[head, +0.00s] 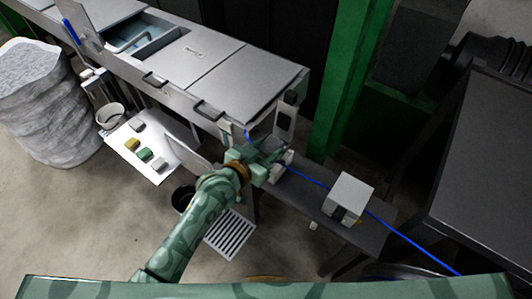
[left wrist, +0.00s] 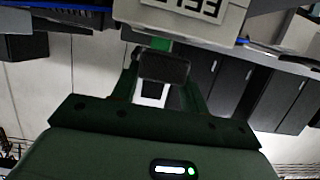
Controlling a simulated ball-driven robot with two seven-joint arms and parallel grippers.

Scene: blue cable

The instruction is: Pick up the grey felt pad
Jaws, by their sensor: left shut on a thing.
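In the left wrist view the left gripper (left wrist: 163,72) is shut on a small dark grey block with a rough face, which looks like the grey felt pad (left wrist: 163,67). In that view a pale box (left wrist: 185,12) with upside-down lettering that looks like "FELT" is just beyond the fingers. In the head view the pad is too small and covered to make out. My right gripper is in neither view.
A blue cable (head: 410,243) runs along the dark bench (head: 300,207) past a white box (head: 350,192). A grey cabinet (head: 235,75) stands behind. A white board (head: 122,150) with several small blocks is at left. A slatted grate (head: 230,236) lies on the floor.

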